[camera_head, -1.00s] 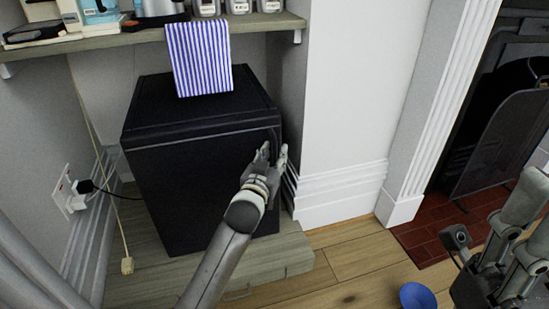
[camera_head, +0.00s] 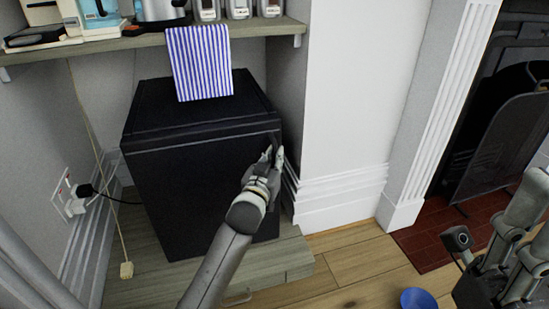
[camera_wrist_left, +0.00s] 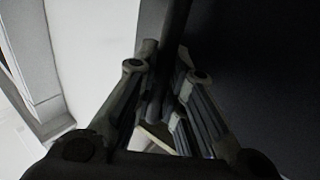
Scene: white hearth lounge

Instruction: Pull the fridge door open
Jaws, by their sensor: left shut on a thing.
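The black fridge (camera_head: 195,190) stands on a low wooden platform under a shelf, with its door facing me. It looks shut. My left gripper (camera_head: 275,156) is at the right edge of the door, near the top. In the left wrist view, my left gripper (camera_wrist_left: 158,98) is shut on a dark vertical bar, the fridge handle (camera_wrist_left: 176,28). The dark door surface (camera_wrist_left: 265,75) fills the right of that view. The fingers hide much of the handle in the head view. My right gripper is not clearly in view; part of my right arm shows at the lower right.
A white wall (camera_head: 350,95) stands close on the right. A plug (camera_head: 85,190) and hanging cord are on the left. A blue bowl (camera_head: 418,299) is on the floor.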

